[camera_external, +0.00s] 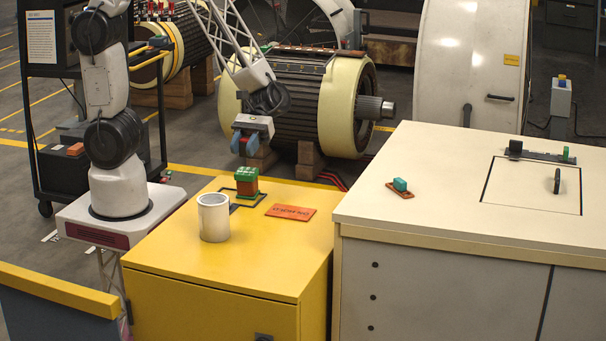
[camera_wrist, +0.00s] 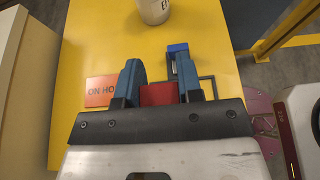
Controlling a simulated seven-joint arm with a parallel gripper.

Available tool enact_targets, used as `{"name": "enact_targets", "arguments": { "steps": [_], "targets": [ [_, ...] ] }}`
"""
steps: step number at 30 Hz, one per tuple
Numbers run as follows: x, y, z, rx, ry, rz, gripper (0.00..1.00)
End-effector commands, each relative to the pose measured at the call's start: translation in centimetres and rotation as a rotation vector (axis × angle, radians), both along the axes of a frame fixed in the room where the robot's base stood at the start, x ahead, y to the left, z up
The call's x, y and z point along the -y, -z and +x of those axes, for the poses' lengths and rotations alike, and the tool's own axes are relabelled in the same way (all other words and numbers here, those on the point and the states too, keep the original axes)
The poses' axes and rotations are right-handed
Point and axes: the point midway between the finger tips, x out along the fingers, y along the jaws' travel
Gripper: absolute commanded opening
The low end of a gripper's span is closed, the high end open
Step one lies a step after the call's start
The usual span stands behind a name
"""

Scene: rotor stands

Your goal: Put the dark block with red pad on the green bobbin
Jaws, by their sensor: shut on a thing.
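The green bobbin (camera_external: 247,183), with green ends and a brown-orange middle, stands upright on the yellow cabinet, at a black square outline. My gripper (camera_external: 244,146) is above it, with a gap between. In the wrist view, my gripper (camera_wrist: 158,88) has its blue fingers on either side of the red pad (camera_wrist: 158,94) of the block. The block's dark body is mostly hidden by the fingers and gripper body. The bobbin cannot be made out clearly in the wrist view. A blue piece beyond the right finger there is unclear to me.
A white mug (camera_external: 213,218) stands in front of the bobbin, and an orange card (camera_external: 291,212) lies to its right. The yellow cabinet's (camera_external: 240,268) front is clear.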

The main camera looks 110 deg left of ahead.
Motion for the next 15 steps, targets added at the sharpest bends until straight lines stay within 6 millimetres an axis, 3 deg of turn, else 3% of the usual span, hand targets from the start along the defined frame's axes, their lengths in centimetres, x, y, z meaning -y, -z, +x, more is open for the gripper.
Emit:
{"name": "enact_targets", "arguments": {
  "steps": [7,15],
  "targets": [
    [0.0,0.6,0.0,-0.001,0.000,0.000,0.10],
    [0.0,3.1,0.0,-0.002,0.000,0.001,0.10]
  ]
}}
